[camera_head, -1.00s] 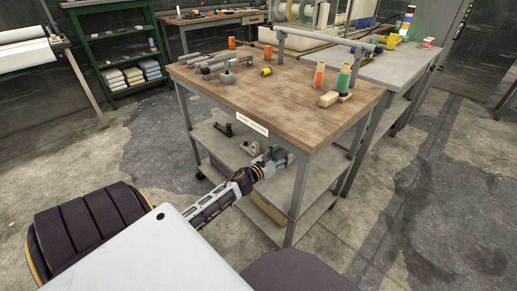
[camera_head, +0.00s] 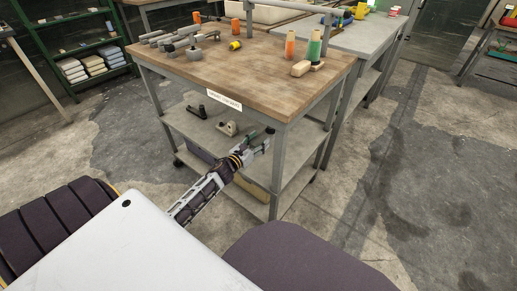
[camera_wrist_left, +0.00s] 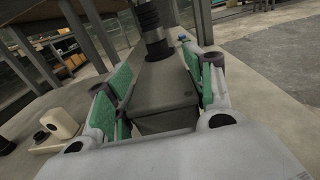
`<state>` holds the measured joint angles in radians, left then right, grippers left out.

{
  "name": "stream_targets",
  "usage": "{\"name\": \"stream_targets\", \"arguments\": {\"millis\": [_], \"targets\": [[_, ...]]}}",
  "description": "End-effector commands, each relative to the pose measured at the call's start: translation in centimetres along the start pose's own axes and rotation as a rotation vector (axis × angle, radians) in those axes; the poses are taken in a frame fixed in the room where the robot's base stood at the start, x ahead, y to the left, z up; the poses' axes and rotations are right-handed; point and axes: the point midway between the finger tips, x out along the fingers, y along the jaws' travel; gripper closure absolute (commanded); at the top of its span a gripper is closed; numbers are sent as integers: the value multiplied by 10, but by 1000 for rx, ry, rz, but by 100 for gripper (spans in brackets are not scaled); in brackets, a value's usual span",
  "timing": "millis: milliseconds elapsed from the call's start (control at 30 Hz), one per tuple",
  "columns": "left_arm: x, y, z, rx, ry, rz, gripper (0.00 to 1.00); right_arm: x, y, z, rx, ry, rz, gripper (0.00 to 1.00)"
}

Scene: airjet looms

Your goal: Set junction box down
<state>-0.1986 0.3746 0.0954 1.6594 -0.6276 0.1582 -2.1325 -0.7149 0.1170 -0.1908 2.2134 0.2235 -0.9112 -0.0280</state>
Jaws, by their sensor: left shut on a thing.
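The junction box (camera_wrist_left: 165,92) is a grey box with a black ribbed cable fitting on its top, seen in the left wrist view. My left gripper (camera_wrist_left: 160,84) is shut on it, with green finger pads on both sides. In the head view my left gripper (camera_head: 262,142) reaches in under the worktop, over the middle shelf (camera_head: 185,127) of the wooden-topped table, close to its front leg. The box is hardly visible there. I cannot tell whether it touches the shelf. My right gripper is not in view.
A beige part with a black knob (camera_head: 227,128) and a dark bracket (camera_head: 197,111) sit on the shelf left of the gripper. The table's front leg (camera_head: 278,170) and worktop (camera_head: 225,75) are close. Thread cones (camera_head: 314,47) and metal parts stand on top.

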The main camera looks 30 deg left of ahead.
Motion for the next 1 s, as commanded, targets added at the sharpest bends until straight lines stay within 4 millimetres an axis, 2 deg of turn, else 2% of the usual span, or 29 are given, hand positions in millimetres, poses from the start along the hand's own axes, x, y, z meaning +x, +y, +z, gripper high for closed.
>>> {"name": "stream_targets", "arguments": {"millis": [167, 367, 500, 1000], "targets": [[0, 0, -5, 0, -2, 0, 76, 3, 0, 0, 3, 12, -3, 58], [0, 0, -24, -2, -1, 0, 76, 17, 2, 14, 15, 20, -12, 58], [0, 0, -34, -1, -2, -1, 76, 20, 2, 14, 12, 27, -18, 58], [0, 0, -39, 0, -2, -1, 76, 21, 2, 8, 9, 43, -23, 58]]}}
